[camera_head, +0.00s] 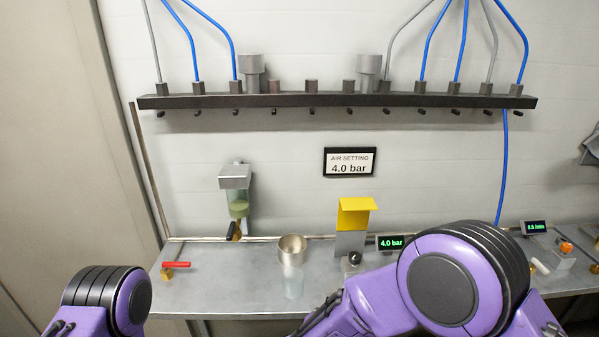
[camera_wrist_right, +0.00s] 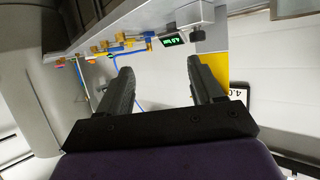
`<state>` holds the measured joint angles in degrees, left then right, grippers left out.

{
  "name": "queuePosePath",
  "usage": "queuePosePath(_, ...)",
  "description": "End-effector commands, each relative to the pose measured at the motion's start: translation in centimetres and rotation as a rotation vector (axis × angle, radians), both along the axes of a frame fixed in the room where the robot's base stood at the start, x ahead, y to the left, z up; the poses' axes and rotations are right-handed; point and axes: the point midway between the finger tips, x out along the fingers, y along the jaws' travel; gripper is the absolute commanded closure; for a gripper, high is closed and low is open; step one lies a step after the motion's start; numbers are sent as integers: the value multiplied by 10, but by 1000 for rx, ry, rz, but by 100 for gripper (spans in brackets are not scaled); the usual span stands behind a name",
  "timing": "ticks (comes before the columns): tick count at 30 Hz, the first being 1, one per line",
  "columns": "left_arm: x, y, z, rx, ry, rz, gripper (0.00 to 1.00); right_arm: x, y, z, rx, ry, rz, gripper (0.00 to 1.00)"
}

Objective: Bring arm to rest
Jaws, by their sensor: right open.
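My right arm, purple and black, fills the lower right of the head view, and its gripper is hidden there. In the right wrist view my right gripper (camera_wrist_right: 160,85) shows two dark fingers spread apart with nothing between them. Beyond the fingers are the bench edge, a green-lit display (camera_wrist_right: 173,40) and the pale wall. My left arm shows only as a purple and black joint at the lower left of the head view; its gripper is out of the picture.
A grey bench (camera_head: 235,293) runs along the wall. On it stand a metal cup on a clear cylinder (camera_head: 292,250), a yellow-topped unit (camera_head: 354,216), a 4.0 bar display (camera_head: 390,243) and a red-handled valve (camera_head: 175,265). A filter bowl (camera_head: 237,190) hangs below the dark manifold (camera_head: 300,100).

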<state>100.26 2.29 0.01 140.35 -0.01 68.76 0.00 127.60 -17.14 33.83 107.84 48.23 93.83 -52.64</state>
Motion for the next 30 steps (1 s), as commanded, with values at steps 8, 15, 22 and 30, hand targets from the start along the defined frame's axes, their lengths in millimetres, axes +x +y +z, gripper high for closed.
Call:
queuePosePath(8,0,0,0,0,0,0,100,4,8,-4,113,-70,26,34)
queuePosePath(15,0,0,-2,0,0,0,100,1,-11,-34,220,-88,144,34)
queuePosePath(22,0,0,-7,0,0,0,100,-43,-62,-105,321,67,206,34)
queuePosePath(30,0,0,-18,0,0,0,100,-192,-154,-203,421,468,133,34)
